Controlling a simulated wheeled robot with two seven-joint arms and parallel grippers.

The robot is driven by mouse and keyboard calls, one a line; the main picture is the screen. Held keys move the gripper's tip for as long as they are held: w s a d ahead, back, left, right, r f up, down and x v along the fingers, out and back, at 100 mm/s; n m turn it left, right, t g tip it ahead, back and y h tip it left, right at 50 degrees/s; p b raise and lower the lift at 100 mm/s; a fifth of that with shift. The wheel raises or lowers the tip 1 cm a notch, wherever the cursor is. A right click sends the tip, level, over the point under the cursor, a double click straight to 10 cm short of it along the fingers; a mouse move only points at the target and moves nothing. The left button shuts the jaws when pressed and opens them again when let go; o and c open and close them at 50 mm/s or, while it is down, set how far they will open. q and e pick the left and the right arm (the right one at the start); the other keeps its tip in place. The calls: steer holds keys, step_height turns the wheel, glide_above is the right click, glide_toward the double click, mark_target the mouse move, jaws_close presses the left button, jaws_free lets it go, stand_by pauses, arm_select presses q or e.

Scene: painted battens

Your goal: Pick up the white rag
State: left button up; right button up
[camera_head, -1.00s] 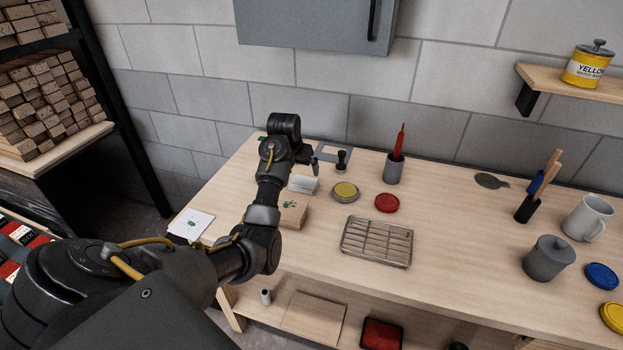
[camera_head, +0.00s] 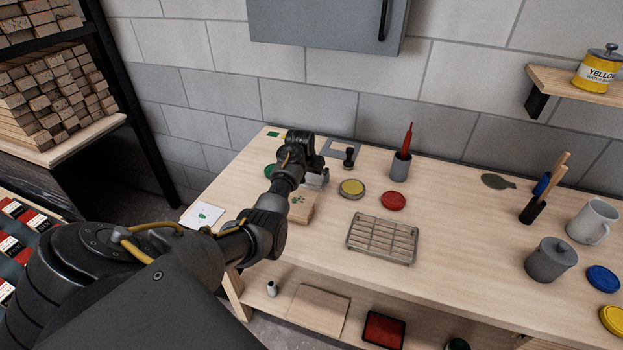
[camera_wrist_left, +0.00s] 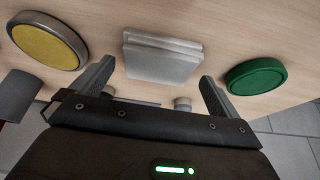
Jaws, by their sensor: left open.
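The white rag (camera_wrist_left: 162,58) is a folded, layered cloth lying on the wooden bench. In the left wrist view it sits between and just beyond the two open fingers of my left gripper (camera_wrist_left: 157,88), with nothing held. In the head view the rag (camera_head: 314,181) is partly hidden by my left gripper (camera_head: 318,166), which is low over the bench beside it. My right gripper does not show.
A green pad (camera_wrist_left: 256,76) is close to one finger. A wooden block (camera_head: 303,207) and a wire rack (camera_head: 382,239) stand nearer. A black-handled stamp (camera_head: 349,158) stands behind.

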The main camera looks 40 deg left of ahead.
mark_target(311, 178)
arm_select(q)
steer(key=shift+x, duration=1.15)
steer(key=c, duration=0.8)
step_height(311, 178, up, 10)
steer(key=b, duration=0.2)
steer(key=shift+b, duration=0.35)
